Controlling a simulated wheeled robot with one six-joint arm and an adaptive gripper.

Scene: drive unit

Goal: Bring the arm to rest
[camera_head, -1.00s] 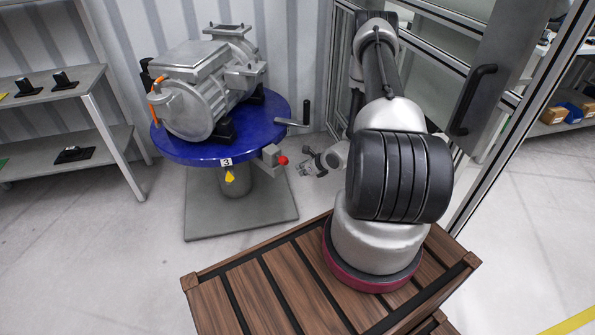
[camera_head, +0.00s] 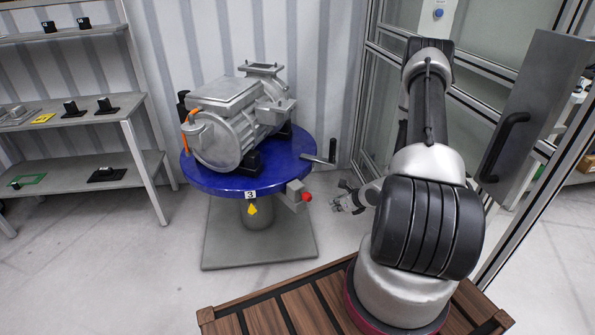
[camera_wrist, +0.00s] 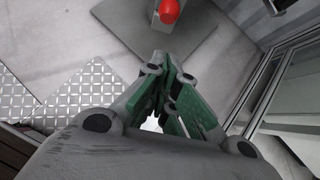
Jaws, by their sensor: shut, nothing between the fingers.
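My gripper (camera_head: 349,198) hangs in the air to the right of the blue round table, at the end of my arm, which rises from the wooden deck and bends down on its far side. In the wrist view, its green-padded fingers (camera_wrist: 167,92) come together at the tips with nothing between them. The knob also shows at the top of the wrist view (camera_wrist: 167,11).
A grey motor unit (camera_head: 226,136) sits on the blue table (camera_head: 215,178), which has a crank handle (camera_head: 331,151). Shelves (camera_head: 140,100) with small black parts stand at left. Floor at left is clear.

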